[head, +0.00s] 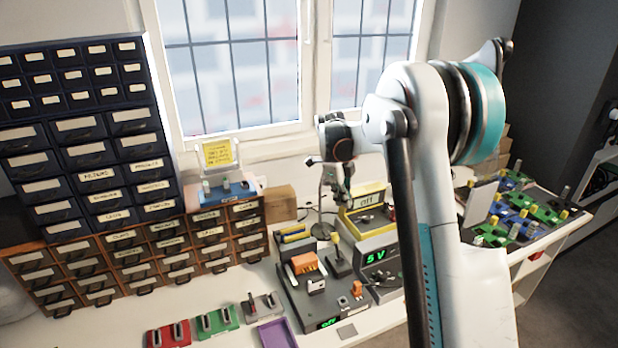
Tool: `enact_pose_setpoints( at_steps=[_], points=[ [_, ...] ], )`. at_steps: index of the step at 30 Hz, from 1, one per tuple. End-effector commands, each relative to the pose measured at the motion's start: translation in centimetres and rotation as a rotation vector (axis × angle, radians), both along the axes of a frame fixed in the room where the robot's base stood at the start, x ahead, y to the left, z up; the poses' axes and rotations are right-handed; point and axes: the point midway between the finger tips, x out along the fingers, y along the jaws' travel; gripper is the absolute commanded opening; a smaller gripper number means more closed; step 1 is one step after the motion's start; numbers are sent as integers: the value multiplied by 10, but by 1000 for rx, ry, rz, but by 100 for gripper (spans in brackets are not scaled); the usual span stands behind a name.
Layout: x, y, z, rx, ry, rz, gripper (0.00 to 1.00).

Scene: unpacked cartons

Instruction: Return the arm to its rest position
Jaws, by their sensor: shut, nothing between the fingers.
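My arm rises along the right of the head view, in front of the workbench. Its wrist bends down left of the elbow, before the window. My gripper (346,196) hangs below the wrist, pointing down. It is small in the view and hard to separate from the bench things behind it. It is shut, and I see nothing held in it.
Behind and below my gripper stand a yellow-topped unit (364,201), a "5 V" supply (378,256) and a dark unit (309,301) with orange parts. Drawer cabinets (90,131) fill the left. Green and blue boards (521,214) lie right. Red (168,336) and green (217,321) holders lie in front.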

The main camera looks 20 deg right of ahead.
Motion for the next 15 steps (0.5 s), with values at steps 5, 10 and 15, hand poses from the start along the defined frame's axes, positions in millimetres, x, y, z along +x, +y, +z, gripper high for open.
enact_pose_setpoints(
  at_steps=[5,10,15],
  points=[
    [-2,2,3,1,-1,17,0],
    [-18,17,29,4,-12,173,0],
    [-50,45,66,-2,-33,459,0]
  ],
)
